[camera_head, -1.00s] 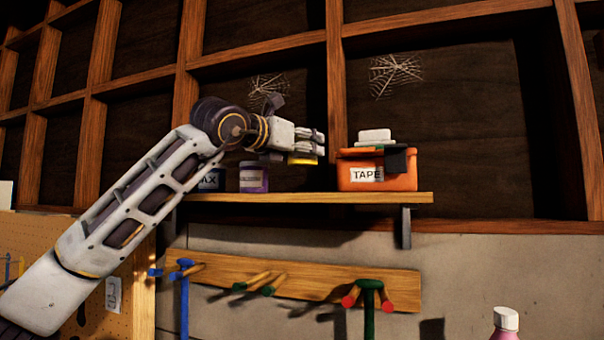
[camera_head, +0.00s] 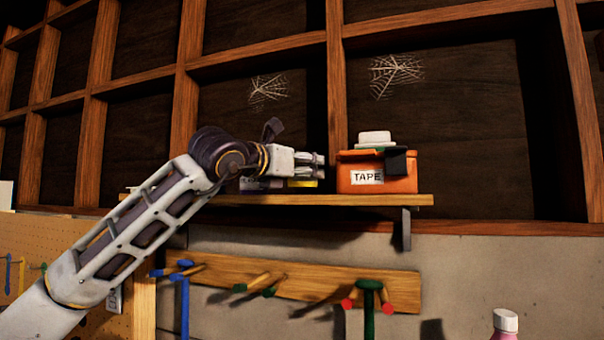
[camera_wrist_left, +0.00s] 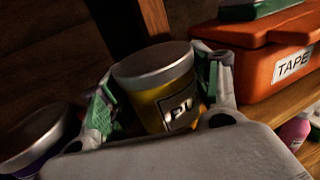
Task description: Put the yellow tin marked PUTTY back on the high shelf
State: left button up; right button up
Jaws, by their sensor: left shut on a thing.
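The yellow tin (camera_head: 303,184) shows as a small yellow patch under my left gripper (camera_head: 318,158) in the head view, just above the front edge of the high shelf (camera_head: 375,199). In the left wrist view the tin (camera_wrist_left: 163,100) is upright to slightly tilted in the picture, with a grey lid and a partly hidden label starting "PU". The left gripper's green-padded fingers are shut on it, one on each side. I cannot tell whether its base touches the shelf. My right gripper is out of view.
An orange TAPE box (camera_head: 376,178) stands on the shelf right of the tin, with things on its lid. A purple tin (camera_head: 262,184) stands to the left, partly behind my gripper; it also shows in the left wrist view (camera_wrist_left: 35,135). A peg rail (camera_head: 330,287) hangs below.

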pick_arm(q)
jog(key=shift+f, duration=0.65)
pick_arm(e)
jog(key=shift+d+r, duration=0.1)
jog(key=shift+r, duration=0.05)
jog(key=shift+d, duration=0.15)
pick_arm(q)
jog(key=shift+f, duration=0.15)
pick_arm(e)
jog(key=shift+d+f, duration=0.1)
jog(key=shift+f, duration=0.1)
pick_arm(q)
jog(key=o, duration=1.2)
jog(key=shift+c, duration=0.2)
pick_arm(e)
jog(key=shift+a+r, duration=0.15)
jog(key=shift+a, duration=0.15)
